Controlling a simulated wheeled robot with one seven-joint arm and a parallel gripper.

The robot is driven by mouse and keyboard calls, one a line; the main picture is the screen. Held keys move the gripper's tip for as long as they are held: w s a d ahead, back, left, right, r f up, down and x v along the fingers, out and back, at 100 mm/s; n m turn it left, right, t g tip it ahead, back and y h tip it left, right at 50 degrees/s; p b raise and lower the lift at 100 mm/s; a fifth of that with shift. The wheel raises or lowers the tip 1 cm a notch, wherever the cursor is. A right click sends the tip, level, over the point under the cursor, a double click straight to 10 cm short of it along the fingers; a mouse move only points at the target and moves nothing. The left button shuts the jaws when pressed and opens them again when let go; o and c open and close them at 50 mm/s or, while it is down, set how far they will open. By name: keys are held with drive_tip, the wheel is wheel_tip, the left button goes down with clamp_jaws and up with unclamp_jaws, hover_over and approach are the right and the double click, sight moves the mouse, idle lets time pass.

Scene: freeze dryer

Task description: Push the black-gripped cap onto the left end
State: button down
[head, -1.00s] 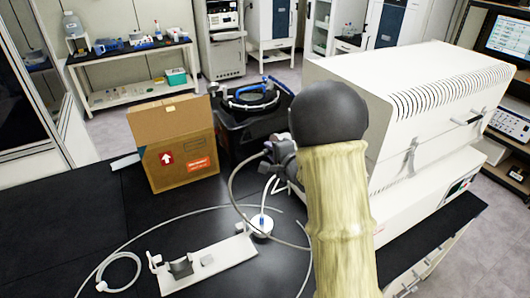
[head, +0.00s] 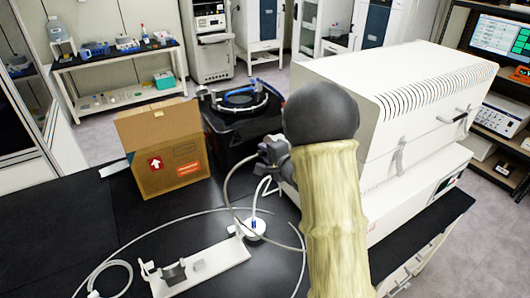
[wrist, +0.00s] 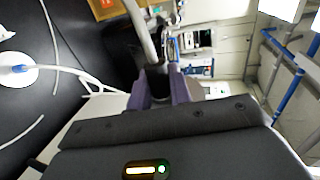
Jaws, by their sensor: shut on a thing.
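My gripper (head: 270,150) is at the left side of the white machine, above the black bench, partly hidden behind my arm in the head view. In the wrist view its two purple-grey fingers (wrist: 159,88) are shut on a dark piece, seemingly the black-gripped cap (wrist: 158,80). A pale tube (wrist: 143,35) runs up from the dark piece. The cap's far side is hidden. A white bracket (head: 215,264) lies on the bench at lower left, with a grey clip (head: 174,273) near its left end. I cannot tell which part is the left end for the cap.
A round white fitting (head: 252,231) with a tube stands beside the bracket. Loose clear tubing (head: 125,262) curls over the bench. A cardboard box (head: 160,150) and a black tub (head: 215,125) stand behind. The white machine (head: 400,110) fills the right. The bench's left part is clear.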

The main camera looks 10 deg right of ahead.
idle(0.4)
drive_tip(key=shift+w+d+p, duration=0.15)
drive_tip(key=shift+w+d, duration=0.05)
drive_tip(key=shift+d, duration=0.3)
drive_tip(key=shift+w+d+p, duration=0.15)
drive_tip(key=shift+d, duration=0.35)
drive_tip(key=shift+d, duration=0.1)
drive_tip(key=shift+w+d+r+p, duration=0.1)
drive_tip(key=shift+w+d+p, duration=0.2)
drive_tip(key=shift+d, duration=0.35)
drive_tip(key=shift+w+d+p, duration=0.1)
drive_tip(key=shift+d+p, duration=0.25)
drive_tip(key=shift+d, duration=0.25)
drive_tip(key=shift+d, duration=0.15)
drive_tip(key=c, duration=1.2)
unclamp_jaws()
drive_tip(key=shift+s, duration=0.1)
